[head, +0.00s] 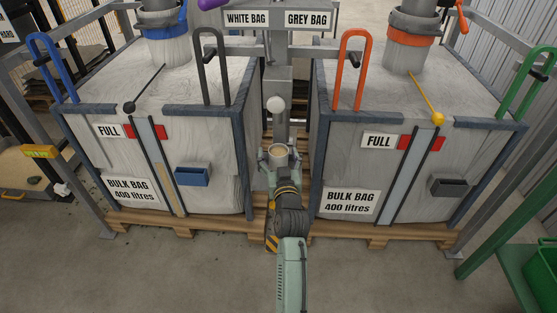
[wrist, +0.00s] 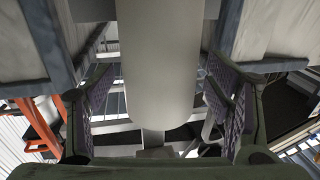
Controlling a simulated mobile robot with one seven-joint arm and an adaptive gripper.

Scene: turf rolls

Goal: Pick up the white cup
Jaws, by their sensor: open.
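In the wrist view a pale, smooth cylinder, which looks like the cup (wrist: 160,65), fills the middle between the fingers of my gripper (wrist: 160,108). The fingers are open, and gaps show between their pads and the cylinder. What the cup rests on is hidden.
Two large grey bulk bags, left (head: 92,145) and right (head: 418,170), stand on wooden pallets (head: 376,232) close on either side of my gripper. A grey post (head: 277,78) with a white round part (head: 274,104) rises behind the cup. The floor in front is clear.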

